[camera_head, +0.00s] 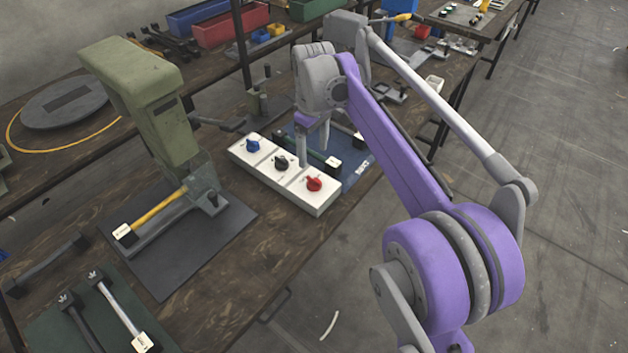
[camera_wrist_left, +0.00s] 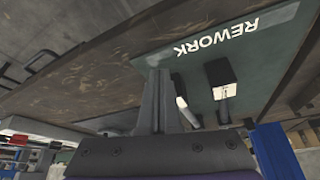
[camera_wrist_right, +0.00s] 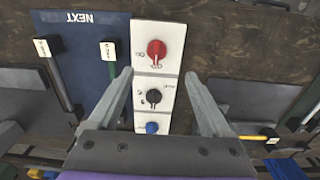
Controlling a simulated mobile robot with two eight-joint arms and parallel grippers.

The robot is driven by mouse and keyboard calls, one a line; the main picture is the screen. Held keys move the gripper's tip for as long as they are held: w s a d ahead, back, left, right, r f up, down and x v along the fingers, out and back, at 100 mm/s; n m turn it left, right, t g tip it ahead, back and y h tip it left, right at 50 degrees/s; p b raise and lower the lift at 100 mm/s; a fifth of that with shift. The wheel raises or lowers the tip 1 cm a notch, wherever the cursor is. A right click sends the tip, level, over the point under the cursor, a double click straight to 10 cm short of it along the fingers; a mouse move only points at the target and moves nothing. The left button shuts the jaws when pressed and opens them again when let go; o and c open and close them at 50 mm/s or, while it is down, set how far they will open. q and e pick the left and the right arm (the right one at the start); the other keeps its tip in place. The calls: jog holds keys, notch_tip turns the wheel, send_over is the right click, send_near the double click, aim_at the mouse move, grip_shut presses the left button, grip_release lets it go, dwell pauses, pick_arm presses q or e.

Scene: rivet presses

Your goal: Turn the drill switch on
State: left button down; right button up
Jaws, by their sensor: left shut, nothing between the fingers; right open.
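A white switch panel (camera_head: 285,178) on the workbench carries a blue knob (camera_head: 252,146), a black knob (camera_head: 281,163) and a red knob (camera_head: 314,184). I cannot read which one is the drill switch. My right gripper (camera_head: 312,148) is open and points down over the panel. In the right wrist view its fingers (camera_wrist_right: 158,76) stand either side of the panel, with the red knob (camera_wrist_right: 157,50) and black knob (camera_wrist_right: 154,96) between or just beyond them; nothing is held. My left gripper (camera_wrist_left: 158,72) is shut and empty near a green REWORK mat (camera_wrist_left: 245,50); it is outside the head view.
A green press (camera_head: 140,90) stands left of the panel, with a yellow-handled tool (camera_head: 155,208) at its base. A blue NEXT mat (camera_head: 352,172) with white-tipped tools lies behind the panel. Bare bench top (camera_head: 225,270) lies in front.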

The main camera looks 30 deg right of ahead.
aim_at(314, 179)
jog(key=f, duration=0.3)
jog(key=f+b, duration=0.1)
jog(key=f, duration=0.7)
jog(key=shift+w+d, duration=0.25)
jog(key=shift+d, duration=0.05)
grip_shut()
